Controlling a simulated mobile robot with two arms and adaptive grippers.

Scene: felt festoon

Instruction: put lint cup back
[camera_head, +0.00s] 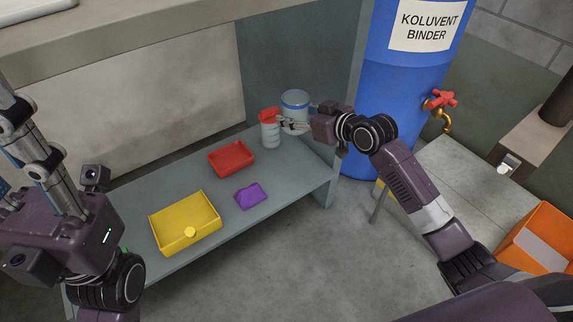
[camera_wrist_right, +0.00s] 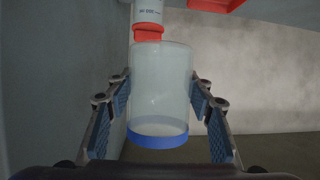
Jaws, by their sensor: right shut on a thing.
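The lint cup (camera_head: 295,102) is a clear cup with a blue rim, at the back right of the grey shelf in the head view. In the right wrist view the lint cup (camera_wrist_right: 160,90) sits between the two finger pads, its blue band toward the bottom of the picture. My right gripper (camera_head: 284,124) is shut on it, one finger covering its lower part in the head view. I cannot tell whether its base touches the shelf. My left arm shows at the left edge, but its fingers are not in view.
A white bottle with a red top (camera_head: 270,130) stands close left of the cup.

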